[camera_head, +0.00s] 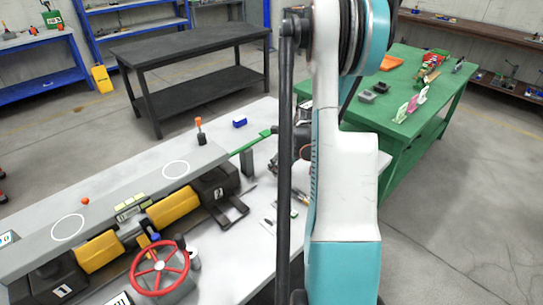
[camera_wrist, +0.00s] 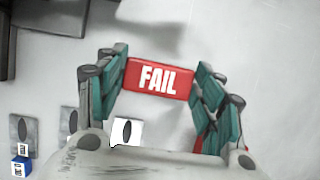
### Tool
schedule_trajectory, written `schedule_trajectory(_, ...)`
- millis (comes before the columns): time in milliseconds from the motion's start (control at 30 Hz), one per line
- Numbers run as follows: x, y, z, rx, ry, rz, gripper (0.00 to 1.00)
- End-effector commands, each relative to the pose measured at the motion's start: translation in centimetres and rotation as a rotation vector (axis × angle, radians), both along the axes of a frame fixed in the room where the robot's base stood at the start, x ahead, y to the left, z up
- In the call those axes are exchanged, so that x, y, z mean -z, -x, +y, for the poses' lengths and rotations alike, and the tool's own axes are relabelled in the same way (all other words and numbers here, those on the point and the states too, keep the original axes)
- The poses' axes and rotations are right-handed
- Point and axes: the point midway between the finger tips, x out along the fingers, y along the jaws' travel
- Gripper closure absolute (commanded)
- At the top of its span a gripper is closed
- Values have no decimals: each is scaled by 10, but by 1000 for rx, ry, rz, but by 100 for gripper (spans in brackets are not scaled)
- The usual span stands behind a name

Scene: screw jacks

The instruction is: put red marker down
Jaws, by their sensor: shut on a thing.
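The red marker (camera_wrist: 143,79) is a red block with white "FAIL" lettering, in the upper middle of the wrist view. My gripper (camera_wrist: 160,82) has its teal-padded fingers on both sides of the marker, shut on it. Pale grey tabletop lies behind the marker; I cannot tell whether the marker touches it. In the head view my arm hides the marker and most of the gripper.
The light grey workbench (camera_head: 222,262) carries a long beam (camera_head: 120,205) with two white circles, yellow jacks (camera_head: 173,207) and a red handwheel (camera_head: 160,267). A blue block (camera_head: 240,123) lies at its back. Small white-and-black cards (camera_wrist: 127,131) lie beneath my gripper. A green table (camera_head: 408,115) stands right.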

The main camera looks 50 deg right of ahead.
Motion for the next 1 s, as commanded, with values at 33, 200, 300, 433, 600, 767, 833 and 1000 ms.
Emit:
schedule_trajectory(33, -2, 14, 1, 5, -1, 0, 66)
schedule_trajectory(200, -1, 49, 5, 3, 0, -1, 66)
schedule_trajectory(300, -1, 66, 7, 3, 0, 0, 66)
schedule_trajectory(433, -1, 82, 9, 3, 0, 0, 66)
schedule_trajectory(600, 0, 93, 10, 2, -1, -1, 66)
schedule_trajectory(767, 0, 96, 11, 1, 0, -1, 66)
schedule_trajectory(833, 0, 97, 11, 1, 0, -1, 66)
schedule_trajectory(1000, -7, 96, 11, 0, 0, -1, 66)
